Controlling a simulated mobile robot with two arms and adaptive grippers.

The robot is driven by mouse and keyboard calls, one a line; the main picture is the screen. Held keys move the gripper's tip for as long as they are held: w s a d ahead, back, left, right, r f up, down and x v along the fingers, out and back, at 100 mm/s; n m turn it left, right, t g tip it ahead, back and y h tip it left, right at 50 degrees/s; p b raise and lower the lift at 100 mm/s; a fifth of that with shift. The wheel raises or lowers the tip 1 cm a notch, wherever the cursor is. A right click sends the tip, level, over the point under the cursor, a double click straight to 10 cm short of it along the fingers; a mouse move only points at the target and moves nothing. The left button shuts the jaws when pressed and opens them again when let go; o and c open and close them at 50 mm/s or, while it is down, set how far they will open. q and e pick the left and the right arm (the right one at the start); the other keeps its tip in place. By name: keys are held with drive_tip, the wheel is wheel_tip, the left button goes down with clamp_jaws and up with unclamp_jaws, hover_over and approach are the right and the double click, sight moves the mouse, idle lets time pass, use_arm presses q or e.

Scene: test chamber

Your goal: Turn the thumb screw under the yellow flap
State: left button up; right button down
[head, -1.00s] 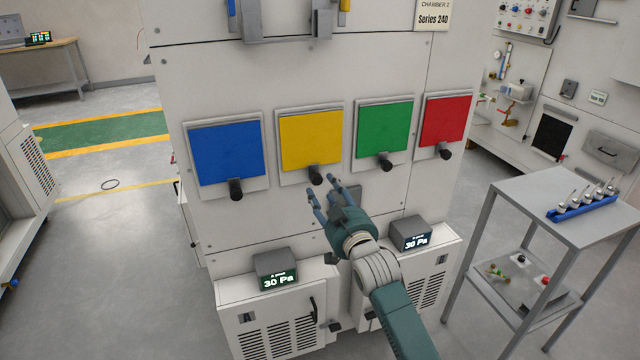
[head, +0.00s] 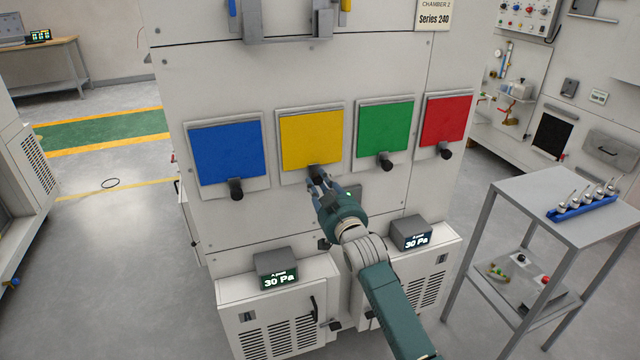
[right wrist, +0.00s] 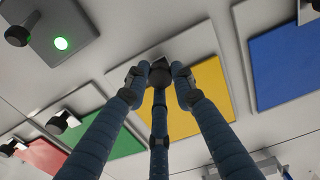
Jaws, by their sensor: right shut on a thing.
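The yellow flap (head: 311,139) is on the chamber front between the blue and green flaps. It also shows in the right wrist view (right wrist: 205,95). Its black thumb screw (head: 315,172) sits at the flap's lower edge. In the right wrist view the dark screw head (right wrist: 160,73) is between my fingertips. My right gripper (head: 320,184) has its fingers closed around this screw and partly hides it in the head view. My left gripper is in neither view.
The blue (head: 227,152), green (head: 384,128) and red (head: 446,120) flaps have black screws of their own. Two small displays (head: 277,269) (head: 411,233) reading 30 Pa stand on cabinets below. A grey cart (head: 545,195) with a blue rack (head: 583,207) stands at right.

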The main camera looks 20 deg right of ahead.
drive_tip(key=shift+r+m+p, duration=0.2)
drive_tip(key=shift+m+p, duration=0.45)
drive_tip(key=shift+m, duration=0.35)
drive_tip(key=shift+f, duration=0.1)
drive_tip(key=c, duration=1.5)
unclamp_jaws()
drive_tip(key=shift+o, duration=0.2)
drive_tip(key=s, duration=1.2)
drive_tip(key=shift+d, duration=0.25)
